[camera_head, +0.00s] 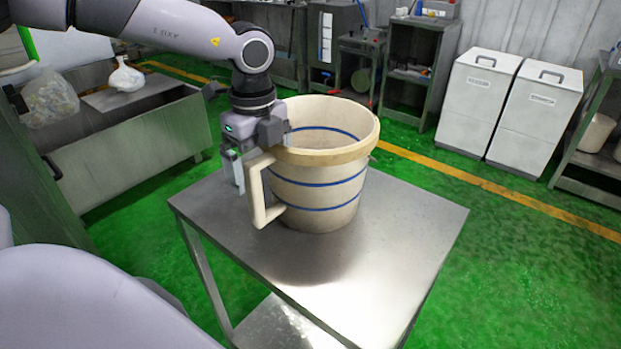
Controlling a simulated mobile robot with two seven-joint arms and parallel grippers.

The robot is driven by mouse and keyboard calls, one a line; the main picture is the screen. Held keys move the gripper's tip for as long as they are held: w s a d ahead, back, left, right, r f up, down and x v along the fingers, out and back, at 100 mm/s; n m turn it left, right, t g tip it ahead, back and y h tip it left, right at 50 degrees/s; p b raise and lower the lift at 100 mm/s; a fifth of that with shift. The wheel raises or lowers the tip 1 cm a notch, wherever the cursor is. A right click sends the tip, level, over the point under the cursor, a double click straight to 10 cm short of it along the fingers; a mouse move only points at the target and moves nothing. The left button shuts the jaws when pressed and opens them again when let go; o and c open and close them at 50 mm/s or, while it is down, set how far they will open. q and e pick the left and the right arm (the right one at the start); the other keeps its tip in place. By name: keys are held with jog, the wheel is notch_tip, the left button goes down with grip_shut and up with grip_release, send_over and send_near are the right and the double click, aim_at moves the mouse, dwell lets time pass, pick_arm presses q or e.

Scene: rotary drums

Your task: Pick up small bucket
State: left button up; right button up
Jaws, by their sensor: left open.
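A cream bucket (325,180) with blue stripes stands upright on a metal table (350,268). Its handle (257,192) sticks out on its left side. My left gripper (236,176) comes in from the left and points down. It is open, just left of the handle's upper part and close to the bucket's rim. I cannot tell whether it touches the handle. The fingertips are partly hard to make out. My right gripper is not in view.
A metal bin (135,152) stands behind left, with plastic bags (50,98) at its top. Two white cabinets (510,105) stand at the back right. A shelf (590,165) is at the right edge. The table's right and front parts are bare.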

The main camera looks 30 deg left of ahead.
pick_arm(q)
jog(key=shift+f, duration=0.25)
grip_shut()
jog(key=shift+w+r, duration=0.2)
jog(key=shift+r, duration=0.05)
